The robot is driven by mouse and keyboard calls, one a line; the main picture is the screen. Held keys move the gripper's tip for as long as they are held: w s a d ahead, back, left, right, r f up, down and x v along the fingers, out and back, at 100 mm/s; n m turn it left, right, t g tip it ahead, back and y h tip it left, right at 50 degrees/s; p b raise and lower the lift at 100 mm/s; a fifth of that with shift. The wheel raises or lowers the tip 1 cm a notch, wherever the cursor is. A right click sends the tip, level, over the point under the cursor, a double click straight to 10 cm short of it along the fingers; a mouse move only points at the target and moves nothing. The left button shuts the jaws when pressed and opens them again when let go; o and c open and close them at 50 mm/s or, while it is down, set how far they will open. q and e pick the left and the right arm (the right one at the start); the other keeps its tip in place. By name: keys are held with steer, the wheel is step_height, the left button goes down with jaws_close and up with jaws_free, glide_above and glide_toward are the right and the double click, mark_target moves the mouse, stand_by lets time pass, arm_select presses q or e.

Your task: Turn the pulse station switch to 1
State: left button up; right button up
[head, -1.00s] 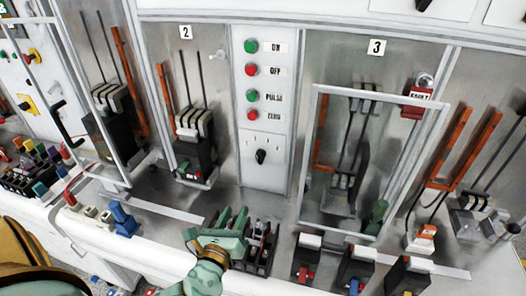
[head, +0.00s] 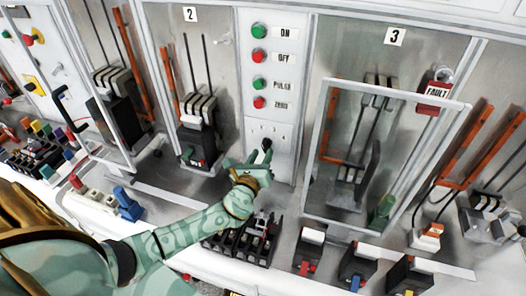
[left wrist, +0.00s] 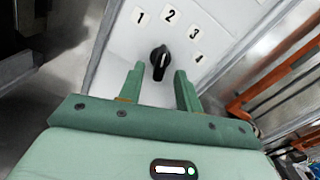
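The pulse station switch (head: 266,144) is a small black knob on the white panel under the button column. In the left wrist view the knob (left wrist: 159,60) stands below the printed numbers 1, 2, 3 and 4. Its white mark points up and slightly right, seemingly toward 2. My left gripper (head: 256,168) is at the panel, just below and in front of the knob. In the left wrist view its two green fingers (left wrist: 159,76) are apart, with the knob showing between and just beyond their tips. I cannot tell whether they touch it. My right gripper is not in view.
Green and red buttons (head: 259,58) sit above the switch. Bay 2 (head: 197,105) is to the left. A clear framed door (head: 467,104) stands out at bay 3.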

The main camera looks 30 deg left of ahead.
arm_select(q)
steer(key=shift+x, duration=0.95)
jaws_close()
steer(key=n+b, duration=0.2)
steer(key=n, duration=0.1)
steer(key=shift+d+f+b, duration=0.1)
steer(key=shift+f+b, duration=0.1)
steer(key=shift+b, duration=0.2)
steer(key=shift+n+b, duration=0.7)
steer(key=shift+n, duration=0.5)
steer(key=shift+r+n+b, duration=0.2)
steer(key=shift+n+b, duration=0.35)
steer(key=shift+n, duration=0.65)
